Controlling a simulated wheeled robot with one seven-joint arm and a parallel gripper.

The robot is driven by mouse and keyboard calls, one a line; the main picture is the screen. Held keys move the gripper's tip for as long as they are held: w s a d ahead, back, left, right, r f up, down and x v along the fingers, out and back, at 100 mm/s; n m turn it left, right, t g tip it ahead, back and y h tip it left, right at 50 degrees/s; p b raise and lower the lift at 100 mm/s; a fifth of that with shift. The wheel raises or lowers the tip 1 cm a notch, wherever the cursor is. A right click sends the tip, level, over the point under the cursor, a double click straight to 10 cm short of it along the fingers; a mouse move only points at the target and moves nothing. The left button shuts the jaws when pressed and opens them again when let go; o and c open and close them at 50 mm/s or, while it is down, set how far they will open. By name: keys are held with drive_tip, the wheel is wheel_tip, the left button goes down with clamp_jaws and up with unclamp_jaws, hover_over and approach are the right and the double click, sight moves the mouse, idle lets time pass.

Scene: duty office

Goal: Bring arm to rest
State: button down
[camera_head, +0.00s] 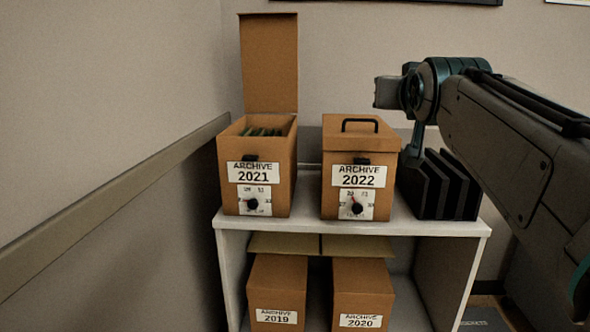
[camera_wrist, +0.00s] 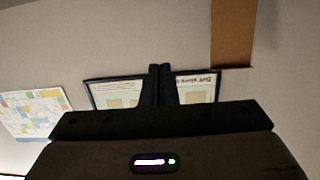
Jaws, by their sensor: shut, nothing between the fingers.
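My arm (camera_head: 520,140) reaches in from the right in the head view, its wrist end raised above and to the right of the ARCHIVE 2022 box (camera_head: 357,150). My gripper (camera_wrist: 161,70) shows in the wrist view with its two dark fingers together and nothing between them. Its fingertips are not clear in the head view. The ARCHIVE 2021 box (camera_head: 245,200) stands left of the 2022 box, with its lid (camera_head: 270,62) raised upright and folders inside. The 2022 box is shut, with a black handle on top. Both have a dial on the front.
The boxes stand on a white shelf (camera_head: 350,226). Black file holders (camera_head: 445,190) stand at its right, close below my arm. ARCHIVE 2019 (camera_head: 277,290) and 2020 (camera_head: 362,290) boxes sit below. A wall rail (camera_head: 120,205) runs at left. Framed papers (camera_wrist: 197,88) hang on the wall.

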drive_tip(key=s+a+f+g+p, duration=0.1)
drive_tip(key=s+f+g+p, duration=0.2)
drive_tip(key=s+p, duration=0.4)
drive_tip(key=s+a+f+g+y+p, duration=0.1)
drive_tip(key=s+f+g+p, duration=0.3)
drive_tip(key=p, duration=0.9)
drive_tip(key=s+a+f+n+g+p, duration=0.1)
drive_tip(key=s+f+g+p, duration=0.2)
drive_tip(key=s+g+p, duration=0.3)
drive_tip(key=shift+s+f+g+p, duration=0.25)
drive_tip(key=shift+s+g+p, duration=0.15)
drive_tip(key=shift+s+p, duration=1.95)
drive_tip(key=shift+s+b, duration=0.4)
drive_tip(key=shift+b, duration=0.05)
